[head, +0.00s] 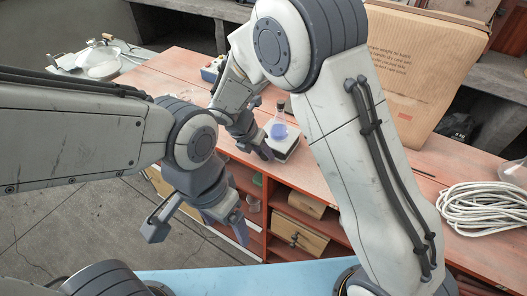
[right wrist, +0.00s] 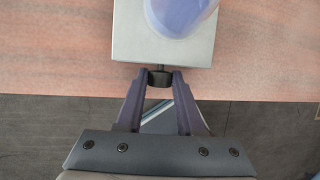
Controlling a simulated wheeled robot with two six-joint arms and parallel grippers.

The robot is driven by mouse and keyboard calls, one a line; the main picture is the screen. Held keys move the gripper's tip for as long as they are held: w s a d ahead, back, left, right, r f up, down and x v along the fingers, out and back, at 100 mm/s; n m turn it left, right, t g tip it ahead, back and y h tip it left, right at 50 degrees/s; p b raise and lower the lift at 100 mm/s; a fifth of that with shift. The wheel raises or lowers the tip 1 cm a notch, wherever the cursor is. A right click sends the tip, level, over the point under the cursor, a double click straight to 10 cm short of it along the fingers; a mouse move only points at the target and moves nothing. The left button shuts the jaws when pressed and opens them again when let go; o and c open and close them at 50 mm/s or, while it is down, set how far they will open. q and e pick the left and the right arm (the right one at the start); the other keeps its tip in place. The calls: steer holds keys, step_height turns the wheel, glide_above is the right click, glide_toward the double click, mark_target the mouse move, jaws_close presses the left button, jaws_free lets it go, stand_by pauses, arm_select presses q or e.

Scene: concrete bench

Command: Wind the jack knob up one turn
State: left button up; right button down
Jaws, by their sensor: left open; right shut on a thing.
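The jack shows as a pale grey square top plate (head: 290,152) near the bench's front edge; it also fills the top of the right wrist view (right wrist: 128,38). A flask (head: 278,128) with blue liquid and a dark stopper stands on the plate. My right gripper (right wrist: 160,80) is shut on the black jack knob (right wrist: 160,78) at the jack's front side, a finger on each side of it. In the head view the right gripper (head: 256,150) largely hides the knob. My left gripper (head: 198,230) is open and empty, in front of the bench and away from the jack.
A large cardboard box (head: 420,75) stands behind my right arm. A coil of pale rope (head: 484,207) lies on the bench at right. Shelves with wooden boxes (head: 297,236) are below the bench top.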

steer(key=t+y+b, duration=0.1)
steer(key=b, duration=0.1)
steer(key=t+y+b, duration=0.1)
steer(key=b, duration=0.1)
steer(key=m+y+b, duration=0.1)
steer(key=y+b, duration=0.1)
steer(key=shift+s+d+f+t, duration=0.25)
steer(key=shift+d+t, duration=0.15)
steer(key=shift+r+b, duration=0.15)
steer(key=shift+b, duration=0.35)
steer(key=c, duration=0.5)
jaws_free()
steer(key=p+v, duration=0.4)
steer(key=v, duration=0.6)
steer(key=shift+s+d+r, duration=0.15)
steer(key=shift+s+r, duration=0.1)
steer(key=shift+s, duration=0.05)
